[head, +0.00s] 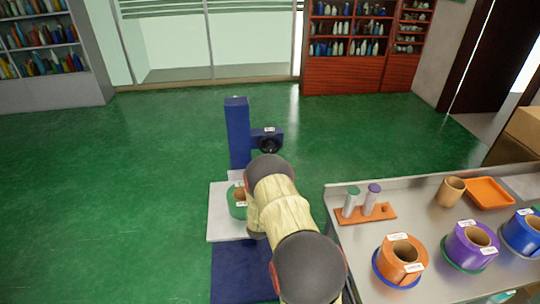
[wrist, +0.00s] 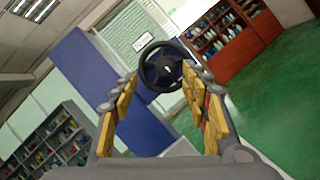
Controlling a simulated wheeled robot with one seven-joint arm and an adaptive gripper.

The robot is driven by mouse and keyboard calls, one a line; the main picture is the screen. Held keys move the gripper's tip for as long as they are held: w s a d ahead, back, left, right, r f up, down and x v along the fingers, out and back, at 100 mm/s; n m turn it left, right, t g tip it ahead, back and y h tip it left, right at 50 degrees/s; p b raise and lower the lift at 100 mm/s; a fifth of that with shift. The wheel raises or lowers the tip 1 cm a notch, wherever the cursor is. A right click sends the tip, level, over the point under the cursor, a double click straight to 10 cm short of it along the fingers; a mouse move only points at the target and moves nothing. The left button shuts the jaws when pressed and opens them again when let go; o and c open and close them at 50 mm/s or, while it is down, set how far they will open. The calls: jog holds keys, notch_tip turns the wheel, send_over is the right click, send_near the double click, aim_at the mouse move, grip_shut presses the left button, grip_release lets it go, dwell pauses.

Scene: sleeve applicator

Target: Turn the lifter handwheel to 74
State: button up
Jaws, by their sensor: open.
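The lifter handwheel is a dark spoked wheel (wrist: 163,68) that shows between my gripper's fingers in the wrist view, a little beyond the fingertips. In the head view the handwheel (head: 268,145) sits on the side arm of a blue column (head: 238,133), with a small white label above it. My gripper (wrist: 158,88) is open and empty, with yellow pads on both fingers. Contact between fingers and wheel cannot be made out. In the head view my arm hides the gripper. The number on the wheel's label is too small to read.
A white platform (head: 220,222) at the column holds a green ring-shaped part (head: 236,207), partly behind my arm. At right, a steel table (head: 352,270) carries orange, purple and blue ringed parts, an orange tray (head: 488,192) and a rack (head: 380,214). Green floor left of the column is clear.

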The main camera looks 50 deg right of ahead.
aim_at(270, 150)
jog(key=x, duration=0.2)
jog(key=f+b+x, duration=0.1)
jog(key=x, duration=0.3)
jog(key=shift+w+d+f+b, duration=0.2)
jog(key=shift+w+d+b, duration=0.15)
jog(key=shift+d, duration=0.15)
jog(key=shift+w+d+r, duration=0.25)
jog(key=shift+w+d, duration=0.05)
jog(key=shift+d, duration=0.1)
jog(key=shift+c, duration=0.4)
jog(key=c, duration=1.1)
jog(key=shift+m, duration=0.3)
